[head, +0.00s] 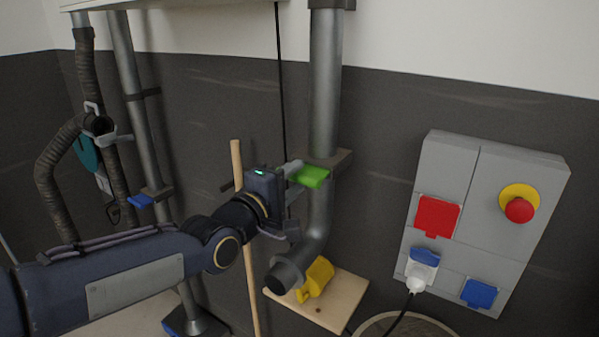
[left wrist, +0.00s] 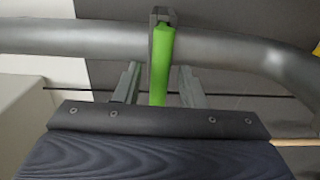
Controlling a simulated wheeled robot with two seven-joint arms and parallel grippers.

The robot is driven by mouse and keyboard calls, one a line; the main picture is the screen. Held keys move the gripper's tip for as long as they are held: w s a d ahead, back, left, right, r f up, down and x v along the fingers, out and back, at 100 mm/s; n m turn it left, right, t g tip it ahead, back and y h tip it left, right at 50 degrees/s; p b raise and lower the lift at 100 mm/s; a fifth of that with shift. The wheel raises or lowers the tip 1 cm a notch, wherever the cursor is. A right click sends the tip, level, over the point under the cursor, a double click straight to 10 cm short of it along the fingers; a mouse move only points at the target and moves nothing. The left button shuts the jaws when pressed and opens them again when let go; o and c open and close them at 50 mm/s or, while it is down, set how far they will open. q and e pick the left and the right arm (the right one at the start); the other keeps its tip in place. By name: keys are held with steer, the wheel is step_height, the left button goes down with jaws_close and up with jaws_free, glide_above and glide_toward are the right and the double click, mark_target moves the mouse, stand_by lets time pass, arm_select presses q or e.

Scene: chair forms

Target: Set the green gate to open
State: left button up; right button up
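The green gate (head: 313,176) is a flat bright green tab at a dark collar on the vertical grey metal pipe (head: 324,90). In the left wrist view the gate (left wrist: 161,55) is a narrow green strip crossing the pipe (left wrist: 75,38). My left gripper (head: 293,183) is at the gate's left side in the head view. In the left wrist view its two fingers are apart, one on each side of the green strip, with a visible gap on both sides. The gripper partly hides the pipe behind it. My right gripper is in neither view.
A grey panel (head: 455,200) with a red emergency button (head: 519,209) and sockets hangs at the right. A yellow object (head: 315,279) is on a wooden board (head: 338,306) below the pipe's bend. A wooden stick (head: 248,270) stands close behind my left wrist. Hoses hang at the left.

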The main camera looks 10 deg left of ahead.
arm_select(q)
steer(key=shift+p+x, duration=0.3)
steer(key=shift+x, duration=0.85)
jaws_close()
